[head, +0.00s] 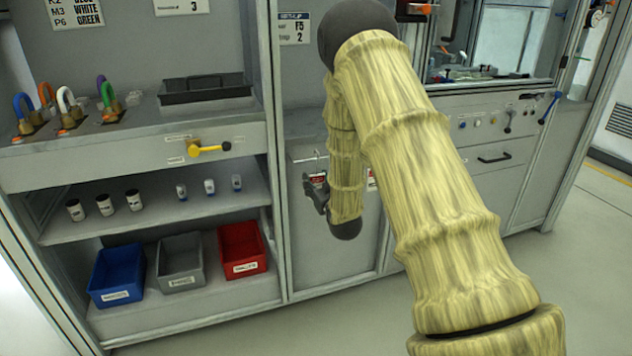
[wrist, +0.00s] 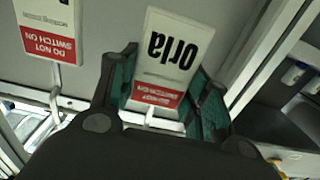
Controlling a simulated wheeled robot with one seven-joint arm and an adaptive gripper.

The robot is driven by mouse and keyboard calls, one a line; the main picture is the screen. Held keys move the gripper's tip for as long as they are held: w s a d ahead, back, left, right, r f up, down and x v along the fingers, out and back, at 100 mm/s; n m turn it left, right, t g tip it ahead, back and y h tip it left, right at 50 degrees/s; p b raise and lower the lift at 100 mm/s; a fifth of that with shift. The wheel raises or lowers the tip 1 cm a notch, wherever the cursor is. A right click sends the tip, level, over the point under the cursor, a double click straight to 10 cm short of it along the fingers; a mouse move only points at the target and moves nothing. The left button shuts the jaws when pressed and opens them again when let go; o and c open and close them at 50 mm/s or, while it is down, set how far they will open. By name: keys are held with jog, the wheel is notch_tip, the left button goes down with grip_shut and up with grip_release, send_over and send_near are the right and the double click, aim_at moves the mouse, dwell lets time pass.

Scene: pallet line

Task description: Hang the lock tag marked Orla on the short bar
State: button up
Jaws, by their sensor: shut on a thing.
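The lock tag marked Orla (wrist: 172,52) is white with a red warning band and appears upside down in the wrist view. My gripper (wrist: 165,88) is shut on it, with one green-padded finger at each side. In the head view my gripper (head: 314,188) is in front of the grey cabinet door, and the tag is too small there to read. A second tag (wrist: 47,38), with a red "do not switch on" band, is at the upper left of the wrist view. A pale bar (wrist: 75,103) runs below it; I cannot tell its length or whether the Orla tag touches it.
Coloured padlocks (head: 66,108) stand on the counter at left, beside a dark tray (head: 205,88). Blue (head: 117,275), grey (head: 181,262) and red (head: 242,249) bins are on the bottom shelf. A frame post (wrist: 262,45) is close to my gripper. The floor at right is clear.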

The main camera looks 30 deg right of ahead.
jog(key=p+v, duration=0.2)
jog(key=v, duration=0.9)
dwell(1.9)
jog(key=shift+s, duration=0.1)
